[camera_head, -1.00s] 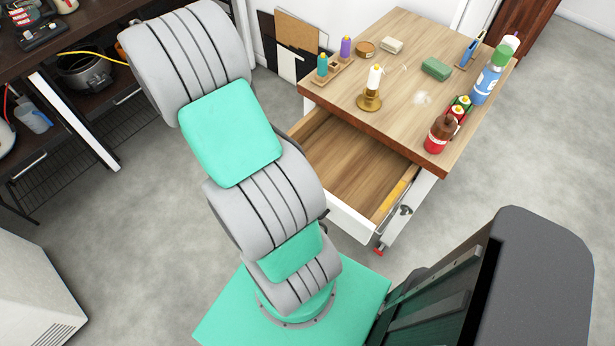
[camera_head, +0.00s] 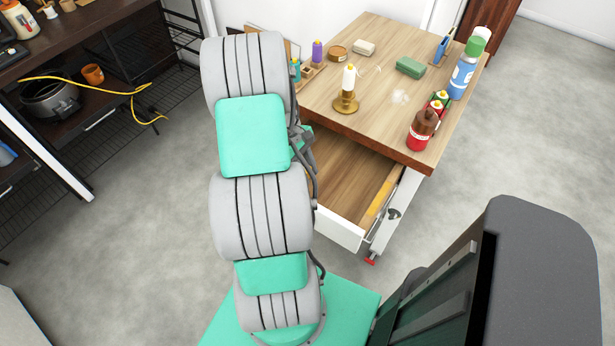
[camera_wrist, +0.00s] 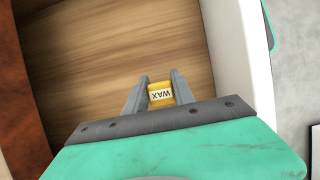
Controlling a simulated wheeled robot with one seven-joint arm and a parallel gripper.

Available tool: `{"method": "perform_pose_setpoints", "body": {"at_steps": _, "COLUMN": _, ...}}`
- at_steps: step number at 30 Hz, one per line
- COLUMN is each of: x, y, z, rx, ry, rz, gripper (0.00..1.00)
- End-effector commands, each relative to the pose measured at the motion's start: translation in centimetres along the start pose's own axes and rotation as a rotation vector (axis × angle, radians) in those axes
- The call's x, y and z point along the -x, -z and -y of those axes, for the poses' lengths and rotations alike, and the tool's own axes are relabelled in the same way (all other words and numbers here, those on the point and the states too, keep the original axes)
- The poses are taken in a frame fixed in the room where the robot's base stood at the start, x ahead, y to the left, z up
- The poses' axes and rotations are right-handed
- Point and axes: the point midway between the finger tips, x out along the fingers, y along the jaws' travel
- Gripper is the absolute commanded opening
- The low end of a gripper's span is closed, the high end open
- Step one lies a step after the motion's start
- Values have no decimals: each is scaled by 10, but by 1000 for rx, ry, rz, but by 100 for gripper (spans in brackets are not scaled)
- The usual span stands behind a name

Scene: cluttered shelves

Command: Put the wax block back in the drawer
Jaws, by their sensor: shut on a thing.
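The wax block (camera_wrist: 161,94) is small and yellow with a pale label reading WAX, upside down in the wrist view. My gripper (camera_wrist: 161,88) is shut on it, one finger on each side. Both show over the wooden floor of the open drawer (camera_wrist: 110,55); I cannot tell how high above it they are. In the head view the drawer (camera_head: 338,230) is pulled out below the tabletop, with a white front. The wax block and my gripper are hidden there, with my arm covering the drawer's left side.
The wooden tabletop (camera_head: 395,125) overhangs the drawer's back. It carries a candle in a brass holder (camera_head: 346,100), a green block (camera_head: 410,67), a brown-and-red bottle (camera_head: 422,130) and a blue spray can (camera_head: 463,75). Dark shelves (camera_head: 100,60) stand at the left. The floor between is clear.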

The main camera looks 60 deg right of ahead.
Motion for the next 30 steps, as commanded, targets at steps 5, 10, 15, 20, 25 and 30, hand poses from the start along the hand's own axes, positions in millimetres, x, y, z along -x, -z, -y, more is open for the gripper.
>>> {"method": "perform_pose_setpoints", "body": {"at_steps": 5, "x": -23, "y": 9, "z": 1, "rx": 0, "ry": 2, "rz": 1, "gripper": 0}}
{"method": "perform_pose_setpoints", "body": {"at_steps": 10, "x": -22, "y": 9, "z": 0, "rx": 0, "ry": 1, "rz": 1, "gripper": 0}}
{"method": "perform_pose_setpoints", "body": {"at_steps": 15, "x": -25, "y": 10, "z": 0, "rx": 0, "ry": 1, "rz": 1, "gripper": 34}}
{"method": "perform_pose_setpoints", "body": {"at_steps": 20, "x": -25, "y": 10, "z": 1, "rx": 0, "ry": 1, "rz": 1, "gripper": 47}}
{"method": "perform_pose_setpoints", "body": {"at_steps": 25, "x": -25, "y": 10, "z": 1, "rx": 0, "ry": 1, "rz": 1, "gripper": 52}}
{"method": "perform_pose_setpoints", "body": {"at_steps": 30, "x": -22, "y": 9, "z": 0, "rx": 0, "ry": 0, "rz": 0, "gripper": 52}}
